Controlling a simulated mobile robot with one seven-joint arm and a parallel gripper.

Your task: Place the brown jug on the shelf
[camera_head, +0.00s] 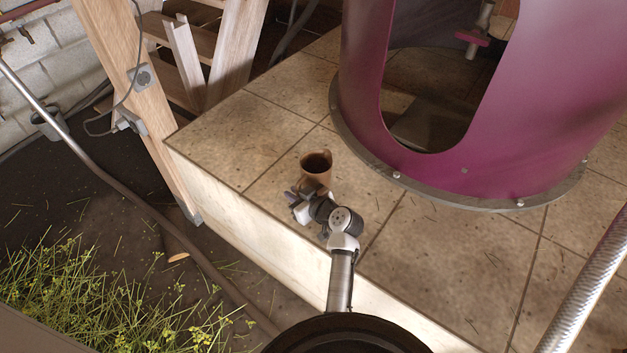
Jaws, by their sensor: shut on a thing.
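The brown jug (316,170) is upright, with its dark open mouth facing up. It is over the tiled ledge, near its front left edge. My gripper (308,190) is shut on the jug from the near side. The fingertips are partly hidden, and I cannot tell whether the jug's base touches the tiles. No shelf is clearly identifiable. A wooden frame with board-like steps (190,50) stands at the upper left, behind the ledge.
A large purple metal cylinder (440,165) with an opening stands on the tiled ledge (270,105) at the right. A wooden post (140,100) stands at the ledge's left corner. A braided hose (590,290) crosses the lower right. Cut herbs (90,300) lie lower left.

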